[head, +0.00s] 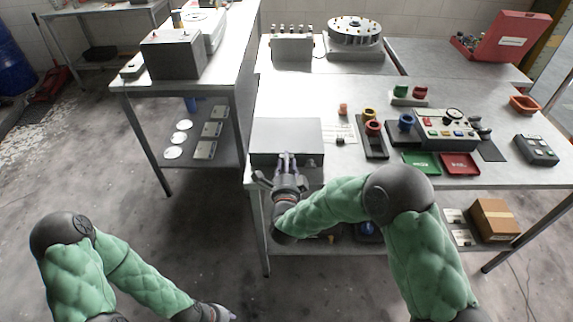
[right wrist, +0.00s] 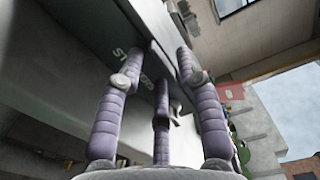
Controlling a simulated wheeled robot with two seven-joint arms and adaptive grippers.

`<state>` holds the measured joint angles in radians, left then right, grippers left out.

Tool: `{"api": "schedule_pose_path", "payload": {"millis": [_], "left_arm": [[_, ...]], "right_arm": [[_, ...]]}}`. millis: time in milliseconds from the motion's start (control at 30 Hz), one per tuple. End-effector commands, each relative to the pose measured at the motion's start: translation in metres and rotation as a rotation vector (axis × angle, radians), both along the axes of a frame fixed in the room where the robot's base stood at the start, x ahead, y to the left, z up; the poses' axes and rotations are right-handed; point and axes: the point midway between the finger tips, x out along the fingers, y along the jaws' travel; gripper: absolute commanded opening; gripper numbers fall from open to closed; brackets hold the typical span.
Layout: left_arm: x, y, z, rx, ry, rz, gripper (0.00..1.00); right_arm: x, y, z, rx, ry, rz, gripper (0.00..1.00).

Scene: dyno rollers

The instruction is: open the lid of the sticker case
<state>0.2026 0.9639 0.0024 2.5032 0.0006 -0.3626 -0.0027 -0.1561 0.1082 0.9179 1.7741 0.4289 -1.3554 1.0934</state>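The sticker case (head: 287,133) is a flat grey box at the front left of the main table. Its lid looks closed. My right gripper (head: 286,162) is at the middle of the case's front edge and hides part of it. In the right wrist view the gripper (right wrist: 160,85) has its purple fingers spread, with nothing held between them. The case front (right wrist: 118,58) with partly covered lettering lies just beyond the fingers. I cannot tell whether a finger touches the case. My left gripper (head: 222,314) is low at the bottom edge, away from the table, its fingers mostly cut off.
Right of the case are a black holder with coloured rings (head: 372,140), a control panel (head: 447,128), a green tray (head: 422,163) and a red tray (head: 461,164). A side table with a grey box (head: 175,57) stands to the left. Floor between is open.

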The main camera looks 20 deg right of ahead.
Motion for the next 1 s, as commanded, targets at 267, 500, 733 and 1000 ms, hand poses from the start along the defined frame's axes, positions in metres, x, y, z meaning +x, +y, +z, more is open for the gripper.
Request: {"api": "schedule_pose_path", "payload": {"millis": [267, 500, 733, 1000], "left_arm": [[0.0, 0.0, -0.001, 0.0, 0.0, 0.0, 0.26], [0.0, 0.0, -0.001, 0.0, 0.0, 0.0, 0.26], [0.0, 0.0, 0.0, 0.0, 0.0, 0.0, 0.26], [0.0, 0.0, 0.014, 0.0, 0.0, 0.0, 0.26]], "right_arm": [[0.004, -0.001, 0.0, -0.001, 0.001, 0.001, 0.36], [0.004, -0.001, 0.0, 0.0, 0.001, 0.001, 0.0], [0.004, -0.001, 0.0, 0.001, 0.002, 0.001, 0.0], [0.004, -0.001, 0.011, 0.009, 0.031, 0.002, 0.0]]}}
